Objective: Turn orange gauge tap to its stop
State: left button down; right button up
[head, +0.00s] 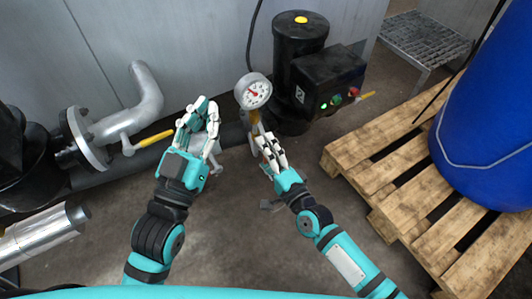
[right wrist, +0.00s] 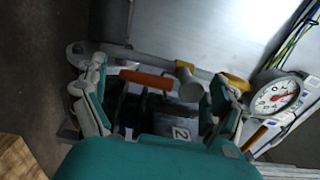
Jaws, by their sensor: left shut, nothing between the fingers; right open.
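The orange tap handle (right wrist: 146,78) shows in the right wrist view as a short bar lying between the spread fingers of my right gripper (right wrist: 160,82). I cannot tell whether any finger touches it. The round white gauge (head: 254,91) stands just beyond my right gripper (head: 268,143) in the head view; it also shows at the right of the wrist view (right wrist: 277,97). A brassy stem (head: 254,118) runs below the gauge. In the head view the fingers hide the tap handle. My right gripper is open. My left gripper (head: 203,116) is shut and empty, left of the gauge.
A black pump (head: 300,45) and black control box (head: 327,82) stand right of the gauge. A grey pipe with a yellow lever (head: 154,139) is at left. A wooden pallet (head: 400,170) and blue barrel (head: 490,110) fill the right.

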jog(key=v, duration=1.2)
